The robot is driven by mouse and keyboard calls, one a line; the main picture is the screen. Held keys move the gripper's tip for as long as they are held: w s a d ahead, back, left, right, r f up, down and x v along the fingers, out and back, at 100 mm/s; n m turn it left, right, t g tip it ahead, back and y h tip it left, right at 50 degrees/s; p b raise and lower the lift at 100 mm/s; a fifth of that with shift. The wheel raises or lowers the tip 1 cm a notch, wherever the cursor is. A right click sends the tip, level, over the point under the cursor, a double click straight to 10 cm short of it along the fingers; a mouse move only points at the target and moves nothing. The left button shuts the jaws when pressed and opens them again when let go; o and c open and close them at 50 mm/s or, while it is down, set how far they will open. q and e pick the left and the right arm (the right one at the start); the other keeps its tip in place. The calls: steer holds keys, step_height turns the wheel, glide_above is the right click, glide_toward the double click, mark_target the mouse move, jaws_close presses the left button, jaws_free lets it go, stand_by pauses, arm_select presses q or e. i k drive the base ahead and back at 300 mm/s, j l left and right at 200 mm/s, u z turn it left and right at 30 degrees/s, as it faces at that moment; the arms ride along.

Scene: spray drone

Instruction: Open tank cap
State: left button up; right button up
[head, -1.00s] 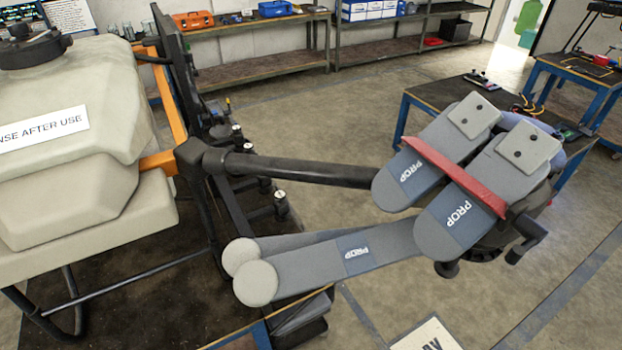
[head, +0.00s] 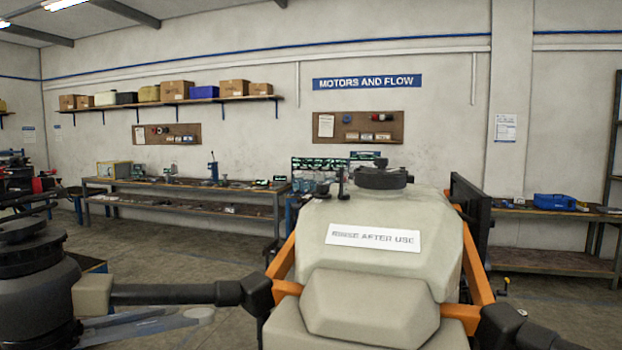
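The drone's tank (head: 390,230) is a pale beige container with a "RINSE AFTER USE" label, right of centre in the head view. Its black cap (head: 384,177) sits on top of the tank, and I see no gap under it. Neither my left nor my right gripper shows in the view.
An orange frame (head: 470,250) holds the tank. A black drone arm (head: 175,294) reaches left to a dark motor (head: 35,275) with a folded propeller below. A workbench (head: 180,190) runs along the back wall, and another bench (head: 550,215) stands at right. Floor shows between.

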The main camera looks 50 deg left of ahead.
mark_target(387, 179)
steer(key=k+j+u, duration=0.15)
steer(key=j, duration=0.25)
steer(key=k+j+u, duration=0.15)
steer(key=j, duration=0.3)
steer(key=k+j+u, duration=0.15)
steer(key=j, duration=0.3)
steer(key=k+j+u, duration=0.15)
steer(key=j, duration=0.3)
steer(key=i, duration=0.05)
